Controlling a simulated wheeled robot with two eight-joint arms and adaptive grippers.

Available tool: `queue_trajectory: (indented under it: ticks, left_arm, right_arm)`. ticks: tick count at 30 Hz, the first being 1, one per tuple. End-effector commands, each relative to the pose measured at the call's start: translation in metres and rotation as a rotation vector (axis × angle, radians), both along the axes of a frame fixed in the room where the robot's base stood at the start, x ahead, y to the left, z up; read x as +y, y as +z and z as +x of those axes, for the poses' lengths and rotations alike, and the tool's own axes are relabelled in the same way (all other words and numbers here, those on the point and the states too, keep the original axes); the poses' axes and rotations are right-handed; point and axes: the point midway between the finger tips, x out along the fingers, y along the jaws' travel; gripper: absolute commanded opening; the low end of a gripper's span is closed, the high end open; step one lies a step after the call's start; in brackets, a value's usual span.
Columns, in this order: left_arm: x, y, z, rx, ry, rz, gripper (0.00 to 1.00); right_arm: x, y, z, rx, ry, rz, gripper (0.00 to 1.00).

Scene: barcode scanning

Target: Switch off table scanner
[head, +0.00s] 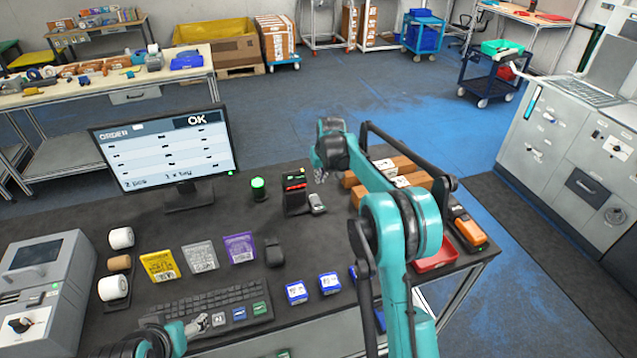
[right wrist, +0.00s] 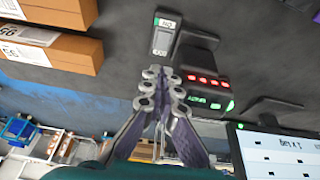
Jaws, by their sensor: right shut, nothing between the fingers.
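A black table device (head: 295,192) with a row of red lights stands right of the monitor; in the right wrist view its red lights and a green lit strip (right wrist: 208,102) show. A small grey switch-like block (head: 317,204) sits beside it; in the right wrist view the block (right wrist: 163,37) has a green-edged label that seems to read ON, upside down. Which of these is the scanner's switch is not certain. My right gripper (head: 320,176) is shut and empty, above the table near the block, apparently not touching it. My left gripper (head: 198,325) is low over the keyboard's front left; its fingers are unclear.
The monitor (head: 165,155) shows an order list and OK. A green-lit button post (head: 258,188) stands left of the device. Brown boxes (head: 395,165) and a red tray (head: 436,256) lie to the right, partly behind my right arm. Colored packets and a keyboard (head: 200,301) occupy the front.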

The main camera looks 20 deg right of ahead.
Motion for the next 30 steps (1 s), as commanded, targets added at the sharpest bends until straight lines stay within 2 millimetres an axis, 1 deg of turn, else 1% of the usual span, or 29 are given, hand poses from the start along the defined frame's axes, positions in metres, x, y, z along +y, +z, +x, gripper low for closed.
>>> queue_trajectory:
  ticks: [1,3,6,14,17,20,24,27,30]
  left_arm:
    - [0.000,0.002,0.000,0.000,0.000,0.000,0.70]
    - [0.000,0.002,0.000,0.000,0.000,0.000,0.70]
    - [0.000,0.003,0.000,0.000,0.000,0.000,0.70]
    - [0.000,0.002,0.000,0.000,0.000,0.000,0.70]
    - [0.000,-0.001,0.000,0.000,0.000,0.000,0.70]
    - [0.000,-0.014,0.000,0.000,0.000,0.000,0.70]
    - [0.000,-0.041,0.000,0.000,0.000,0.000,0.70]
    - [0.000,-0.055,0.000,0.000,0.000,0.000,0.70]
    - [0.000,-0.064,0.000,0.000,0.000,0.000,0.70]
  right_arm:
    - [0.000,0.006,-0.002,0.000,0.000,0.000,0.00]
    - [0.000,0.010,-0.004,0.000,0.000,0.000,0.00]
    - [-0.001,0.013,-0.005,0.000,0.000,0.000,0.00]
    - [-0.001,0.013,-0.005,-0.001,0.000,0.000,0.00]
    - [-0.001,0.009,-0.005,-0.017,0.001,0.002,0.00]
    - [-0.001,-0.002,-0.007,-0.095,0.007,0.011,0.00]
    - [-0.001,-0.020,-0.016,-0.284,0.015,0.024,0.00]
    - [-0.003,-0.025,-0.028,-0.412,0.011,0.026,0.00]
    - [-0.004,-0.025,-0.040,-0.506,0.005,0.024,0.00]
